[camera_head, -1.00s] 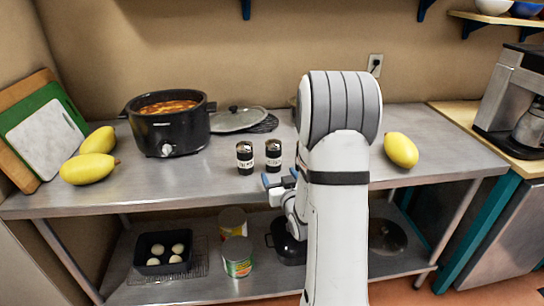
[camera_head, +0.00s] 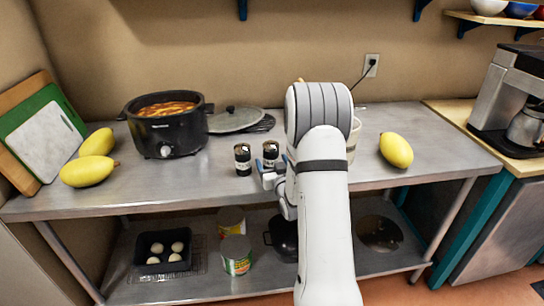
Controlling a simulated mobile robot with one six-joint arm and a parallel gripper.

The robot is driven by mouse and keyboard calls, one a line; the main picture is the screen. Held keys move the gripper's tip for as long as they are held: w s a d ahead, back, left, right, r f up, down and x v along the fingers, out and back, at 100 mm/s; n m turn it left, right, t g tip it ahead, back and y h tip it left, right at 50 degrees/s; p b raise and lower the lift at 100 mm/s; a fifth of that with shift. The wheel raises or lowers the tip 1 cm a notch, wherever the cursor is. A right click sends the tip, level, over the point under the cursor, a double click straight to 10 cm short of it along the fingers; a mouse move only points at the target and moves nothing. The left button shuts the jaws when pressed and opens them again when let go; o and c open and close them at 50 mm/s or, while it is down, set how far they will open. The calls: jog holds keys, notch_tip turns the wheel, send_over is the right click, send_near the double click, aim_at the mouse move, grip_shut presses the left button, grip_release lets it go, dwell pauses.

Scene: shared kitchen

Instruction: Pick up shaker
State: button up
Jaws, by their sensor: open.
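Two small shakers with dark bodies, pale labels and silvery tops stand upright side by side on the steel table. The left shaker (camera_head: 243,159) is in full view. The right shaker (camera_head: 270,152) is partly covered at its lower part by my gripper (camera_head: 268,171). My gripper has blue-tipped fingers and is open, at the table's front half, just in front of the right shaker. I cannot tell whether a finger touches it. My white arm hides the table to the right of the gripper.
Yellow mangoes lie at left (camera_head: 88,171) and right (camera_head: 396,150). A pale container (camera_head: 354,137) shows partly behind my arm. The table's front left is clear.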

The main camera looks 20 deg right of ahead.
jog(key=shift+c, duration=0.5)
jog(key=c, duration=1.2)
